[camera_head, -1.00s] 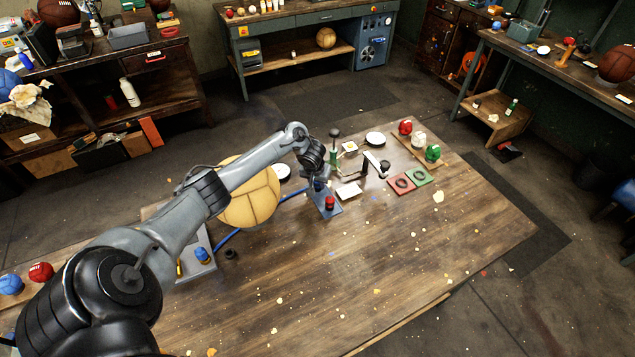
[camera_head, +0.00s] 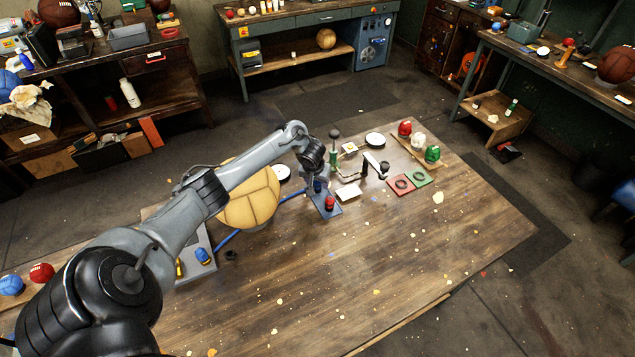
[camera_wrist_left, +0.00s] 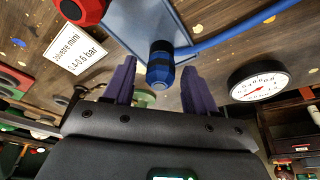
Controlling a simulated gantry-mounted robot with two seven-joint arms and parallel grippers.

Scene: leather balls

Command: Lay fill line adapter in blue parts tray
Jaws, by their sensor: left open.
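A blue fitting (camera_wrist_left: 160,66), which looks like the fill line adapter, sits at the end of a blue hose (camera_wrist_left: 235,32) in the left wrist view. Its nose points toward my left gripper (camera_wrist_left: 158,78), whose two purple fingers are open on either side of it, apart from it. In the head view the left gripper (camera_head: 317,181) is low over the table, largely hidden by its own wrist. A blue plate or shallow tray (camera_wrist_left: 138,22) lies under the fitting, with a red knob (camera_wrist_left: 82,9) at its edge. I cannot tell whether this is the parts tray. My right gripper is out of view.
A tan leather ball (camera_head: 250,197) stands left of the gripper, partly behind my arm. A white printed card (camera_head: 348,191) and a round gauge (camera_wrist_left: 259,84) are close by. Red and green pads (camera_head: 401,184) lie to the right. The table's front right is mostly clear.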

